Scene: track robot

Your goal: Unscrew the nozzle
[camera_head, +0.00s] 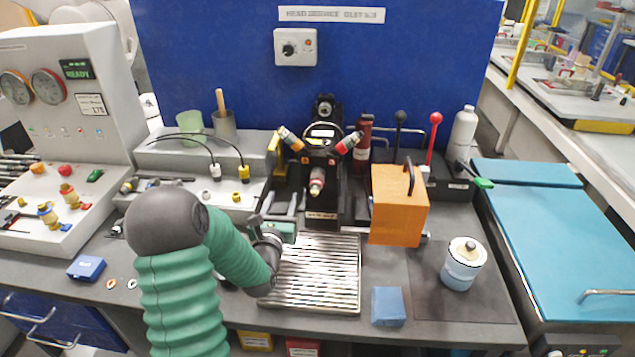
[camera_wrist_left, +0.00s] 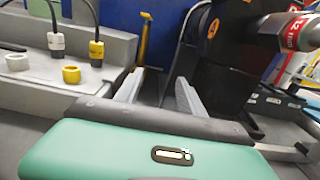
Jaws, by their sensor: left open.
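A nozzle with a metal tip and a red band (camera_head: 317,182) points forward from the dark machine (camera_head: 323,140) at the back middle of the bench. In the left wrist view a metal cylinder with a red label (camera_wrist_left: 293,33) shows at the upper right. I cannot tell for sure that it is the same nozzle. My left gripper (camera_head: 283,202) is open and empty, just left of the nozzle and apart from it. Its two grey fingers (camera_wrist_left: 160,88) stand apart in the left wrist view. My right gripper is not in view.
A slatted metal tray (camera_head: 318,285) lies in front of the machine. An orange box with a handle (camera_head: 398,212) stands to its right, near a white lidded jar (camera_head: 462,265) and a blue block (camera_head: 388,306). A grey stand with cables (camera_head: 200,158) is at the left.

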